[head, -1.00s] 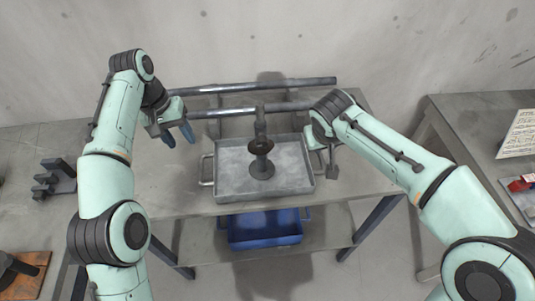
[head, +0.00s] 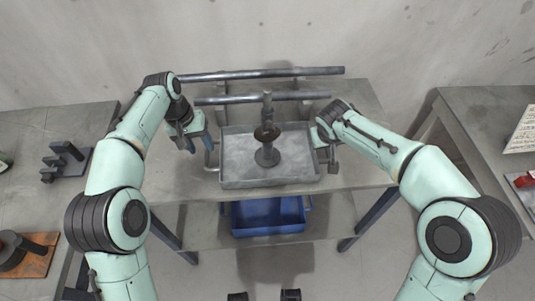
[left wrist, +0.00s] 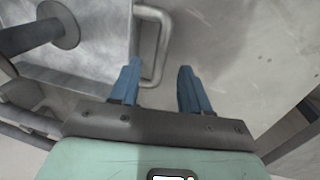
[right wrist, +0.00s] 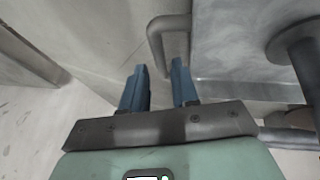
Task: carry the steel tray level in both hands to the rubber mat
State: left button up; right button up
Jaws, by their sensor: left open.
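The steel tray (head: 238,174) rests on the grey table with a dark post on a round base (head: 267,155) standing in it. My left gripper (head: 187,144) is open at the tray's left handle (head: 211,157). In the left wrist view the handle (left wrist: 163,40) appears between the fingers (left wrist: 159,68); the depth is unclear. My right gripper (head: 329,155) is at the tray's right side. In the right wrist view its fingers (right wrist: 160,70) are apart, with the right handle (right wrist: 156,42) reaching between their tips. I cannot make out a rubber mat.
Two long steel bars (head: 262,74) lie behind the tray. A blue bin (head: 267,217) sits on the shelf below. A side table at the left holds a dark stepped block (head: 65,160); another at the right holds a red object (head: 524,180).

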aim_at(206, 154)
pick_arm(q)
jog(key=shift+d+f, duration=0.2)
jog(key=shift+f, duration=0.85)
jog(key=shift+d+f, duration=0.15)
jog(key=shift+f, duration=0.9)
pick_arm(e)
jog(key=shift+x, duration=2.1)
pick_arm(q)
jog(key=c, duration=0.4)
pick_arm(e)
jog(key=c, duration=0.4)
pick_arm(q)
grip_shut()
pick_arm(e)
grip_shut()
pick_arm(q)
jog(key=shift+r, duration=0.1)
jog(key=shift+w+r, duration=0.15)
jog(key=shift+r, duration=0.1)
pick_arm(e)
jog(key=shift+w+r, duration=0.15)
jog(key=shift+r, duration=0.15)
